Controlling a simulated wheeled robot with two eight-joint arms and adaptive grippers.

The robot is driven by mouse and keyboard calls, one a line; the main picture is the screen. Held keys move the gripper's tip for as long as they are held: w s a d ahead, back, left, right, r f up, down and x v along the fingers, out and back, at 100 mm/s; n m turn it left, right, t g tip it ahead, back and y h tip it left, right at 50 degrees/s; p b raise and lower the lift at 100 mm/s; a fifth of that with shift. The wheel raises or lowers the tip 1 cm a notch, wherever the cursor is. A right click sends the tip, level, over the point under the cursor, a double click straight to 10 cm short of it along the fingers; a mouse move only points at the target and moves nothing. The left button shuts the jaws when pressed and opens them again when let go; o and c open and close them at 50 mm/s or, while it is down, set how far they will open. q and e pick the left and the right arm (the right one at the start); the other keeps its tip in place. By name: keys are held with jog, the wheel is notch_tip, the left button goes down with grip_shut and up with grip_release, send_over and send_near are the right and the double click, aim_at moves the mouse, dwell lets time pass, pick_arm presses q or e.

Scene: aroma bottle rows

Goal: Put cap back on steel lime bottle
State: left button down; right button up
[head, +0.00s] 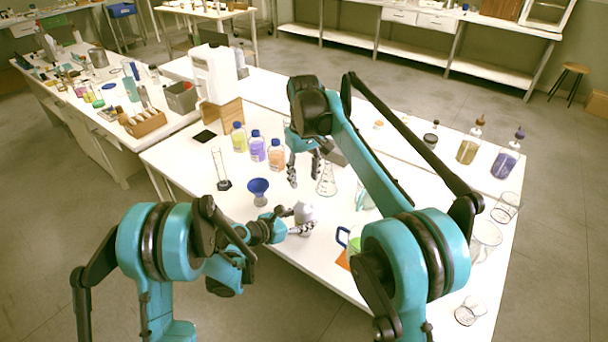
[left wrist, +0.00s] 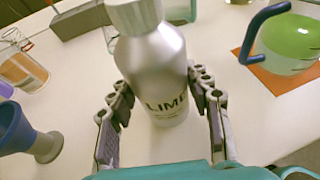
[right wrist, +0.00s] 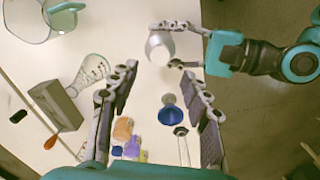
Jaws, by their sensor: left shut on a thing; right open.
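The steel lime bottle (head: 304,212) is a silver bottle standing upright near the front of the white table. Its "LIME" label faces the left wrist camera (left wrist: 165,105). A pale grey-white cap (left wrist: 134,14) shows on its neck at the top edge of that view; from above it shows in the right wrist view (right wrist: 160,54). I cannot tell how tightly it sits. My left gripper (head: 297,222) is shut around the bottle's body. My right gripper (head: 304,171) is open and empty, fingers pointing down, farther back over the table.
A blue funnel-shaped item (head: 259,188) stands just left of the bottle. A conical flask (head: 327,180) is near my right gripper. Yellow, purple and orange bottles (head: 257,147) stand in a row behind. A green-filled jug with a blue handle (left wrist: 290,42) stands on an orange mat (left wrist: 283,85).

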aim_at(304, 198)
dwell(0.4)
jog(key=shift+f, duration=4)
grip_shut()
jog(key=shift+o, duration=0.4)
grip_release()
jog(key=shift+r, duration=0.1)
